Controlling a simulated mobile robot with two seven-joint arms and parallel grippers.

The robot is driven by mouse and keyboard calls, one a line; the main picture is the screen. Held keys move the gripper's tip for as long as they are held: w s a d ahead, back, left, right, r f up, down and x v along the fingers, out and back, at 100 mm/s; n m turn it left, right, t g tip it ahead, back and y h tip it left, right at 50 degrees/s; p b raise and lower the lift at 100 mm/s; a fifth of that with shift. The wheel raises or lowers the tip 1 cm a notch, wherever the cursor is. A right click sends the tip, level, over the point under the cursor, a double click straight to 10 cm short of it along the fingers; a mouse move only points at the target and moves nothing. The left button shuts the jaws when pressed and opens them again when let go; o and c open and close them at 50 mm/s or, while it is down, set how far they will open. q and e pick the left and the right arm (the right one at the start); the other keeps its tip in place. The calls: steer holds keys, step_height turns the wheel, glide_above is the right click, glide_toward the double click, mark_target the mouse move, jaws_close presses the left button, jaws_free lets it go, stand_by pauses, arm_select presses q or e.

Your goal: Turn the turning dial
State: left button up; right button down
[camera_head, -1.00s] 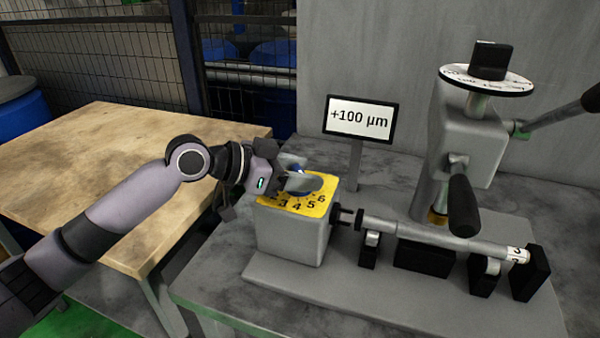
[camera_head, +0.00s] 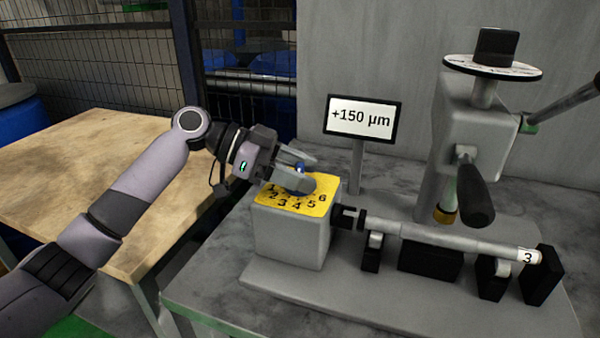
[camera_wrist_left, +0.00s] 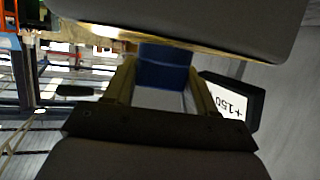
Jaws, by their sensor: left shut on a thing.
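The turning dial has a yellow plate (camera_head: 265,194) numbered in black, on top of a grey block (camera_head: 292,240). A small blue part of the dial (camera_head: 299,169) shows between the fingers of my left gripper (camera_head: 296,174). The gripper is shut on the dial from the left, and its fingers hide most of the knob. In the left wrist view the blue dial part (camera_wrist_left: 164,75) sits between the fingers. A small screen (camera_head: 361,119) behind the block reads +150 µm. My right gripper is not in view.
A grey shaft (camera_head: 455,240) marked 3 runs right from the block over black supports. A grey press-like stand (camera_head: 470,130) with black handles stands at the right. A wooden table (camera_head: 90,165) is at the left, with mesh fencing behind.

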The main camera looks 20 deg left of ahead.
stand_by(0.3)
arm_select(q)
steer(key=o, duration=1)
steer(key=shift+c, duration=0.2)
steer(key=shift+a, duration=0.1)
steer(key=v, duration=0.6)
steer(key=shift+a, duration=0.2)
steer(key=shift+s+a+r, duration=0.15)
steer(key=shift+a+r, duration=0.05)
steer(key=shift+a, duration=0.05)
